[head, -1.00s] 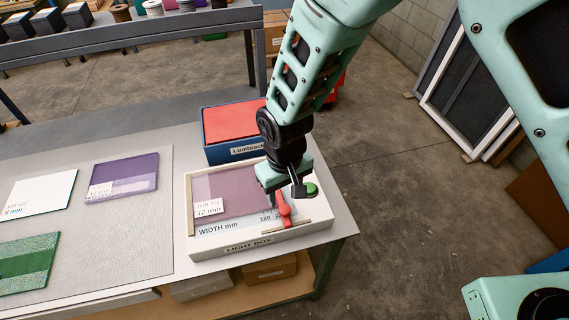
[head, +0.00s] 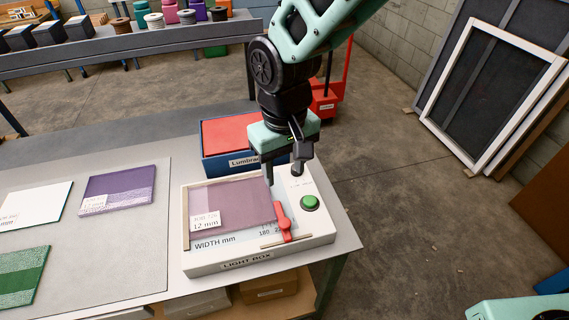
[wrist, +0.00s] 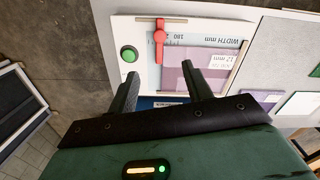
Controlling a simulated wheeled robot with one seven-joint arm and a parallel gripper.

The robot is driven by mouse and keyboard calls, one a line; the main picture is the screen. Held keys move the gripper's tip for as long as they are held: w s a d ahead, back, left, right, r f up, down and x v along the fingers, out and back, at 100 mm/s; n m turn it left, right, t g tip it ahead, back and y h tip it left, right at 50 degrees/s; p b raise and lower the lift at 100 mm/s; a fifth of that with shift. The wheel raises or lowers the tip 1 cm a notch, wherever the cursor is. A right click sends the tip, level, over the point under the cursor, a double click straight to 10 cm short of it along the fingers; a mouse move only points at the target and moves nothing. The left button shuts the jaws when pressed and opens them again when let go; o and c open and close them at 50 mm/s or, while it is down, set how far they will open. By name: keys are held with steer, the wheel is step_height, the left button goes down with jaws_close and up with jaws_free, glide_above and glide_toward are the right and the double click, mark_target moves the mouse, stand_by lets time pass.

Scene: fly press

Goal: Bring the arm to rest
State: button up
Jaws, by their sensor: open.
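My gripper (head: 284,178) is open and empty in the head view, pointing down above the back right part of the light box. Its two fingers also show apart in the wrist view (wrist: 158,92). The light box (head: 222,267) is a white box near the table's right front corner. A purple sheet (head: 245,203) labelled 12 mm lies in it above a width scale. A red lever (head: 282,224) stands at the sheet's right edge, apart from the fingers. A green button (head: 310,203) is to the right of the lever; both also show in the wrist view.
A blue box with a red top (head: 228,133) stands just behind the light box, close to my gripper. Purple (head: 118,188), white (head: 35,205) and green sheets (head: 22,275) lie at left. Framed screens (head: 490,90) lean on the right wall. Open floor lies right of the table.

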steer(key=s+d+r+n+b, duration=0.1)
steer(key=s+d+b, duration=0.4)
steer(key=s+d, duration=0.9)
steer(key=shift+s+d+r+n+y, duration=0.15)
steer(key=shift+s+d+n+y, duration=0.15)
steer(key=shift+s, duration=0.95)
stand_by(1.5)
